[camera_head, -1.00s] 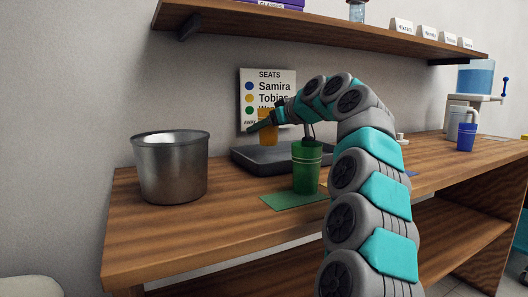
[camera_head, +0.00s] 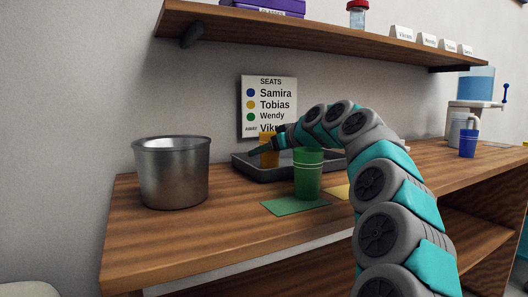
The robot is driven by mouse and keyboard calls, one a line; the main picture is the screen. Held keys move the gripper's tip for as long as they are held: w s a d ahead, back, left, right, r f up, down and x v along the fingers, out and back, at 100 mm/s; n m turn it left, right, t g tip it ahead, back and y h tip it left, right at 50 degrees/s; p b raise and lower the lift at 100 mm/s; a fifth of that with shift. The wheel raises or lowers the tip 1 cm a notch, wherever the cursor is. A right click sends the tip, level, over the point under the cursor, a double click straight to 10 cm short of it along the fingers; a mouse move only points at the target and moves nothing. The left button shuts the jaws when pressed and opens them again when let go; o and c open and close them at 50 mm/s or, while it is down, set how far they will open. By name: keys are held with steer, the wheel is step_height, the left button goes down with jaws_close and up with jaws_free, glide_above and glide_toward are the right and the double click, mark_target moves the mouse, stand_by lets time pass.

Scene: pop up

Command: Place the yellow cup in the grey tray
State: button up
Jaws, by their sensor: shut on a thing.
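The yellow cup (camera_head: 270,154) is upright, at the grey tray (camera_head: 246,170) on the counter; its lower part appears inside the tray's rim. I cannot tell whether it touches the tray floor. My gripper (camera_head: 266,148) is shut on the yellow cup, with a dark finger across its front. The tray lies against the wall, partly hidden behind a green cup and my arm.
The green cup (camera_head: 308,174) stands on a green mat (camera_head: 280,207) in front of the tray. A metal pot (camera_head: 172,172) is at the left. A yellow mat (camera_head: 338,191) shows beside my arm. A blue cup (camera_head: 467,144) stands by a dispenser at the right. A shelf (camera_head: 320,32) hangs above.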

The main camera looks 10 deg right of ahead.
steer(key=shift+f, duration=0.15)
steer(key=o, duration=1.4)
steer(key=shift+o, duration=0.2)
steer(key=shift+r, duration=0.2)
steer(key=v, duration=1.2)
